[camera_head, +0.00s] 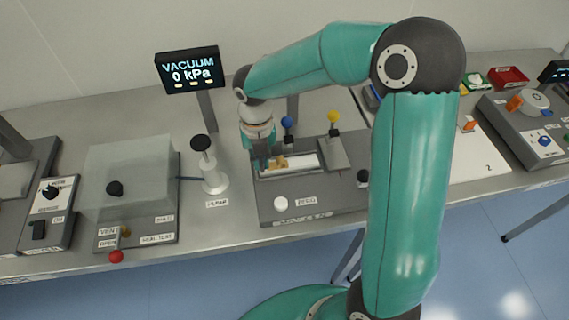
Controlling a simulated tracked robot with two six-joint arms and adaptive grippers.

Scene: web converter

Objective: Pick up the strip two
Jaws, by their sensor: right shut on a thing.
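My right gripper (262,160) points down over the grey load-cell station (345,190), at the left end of its recessed bed. It is shut on a pale strip (304,160) that extends to the right from the fingers. A small orange-tan piece (278,162) shows beside the fingers. The fingertips are partly hidden, and I cannot tell whether the strip touches the bed or read a number on it. My left gripper is not in view.
Blue (287,122) and yellow (333,116) knobs stand behind the bed. A plunger pump (209,165) and a clear-lidded vacuum box (128,175) stand to the left. The display (190,70) reads 0 kPa. A red tray (508,77) is at the back right.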

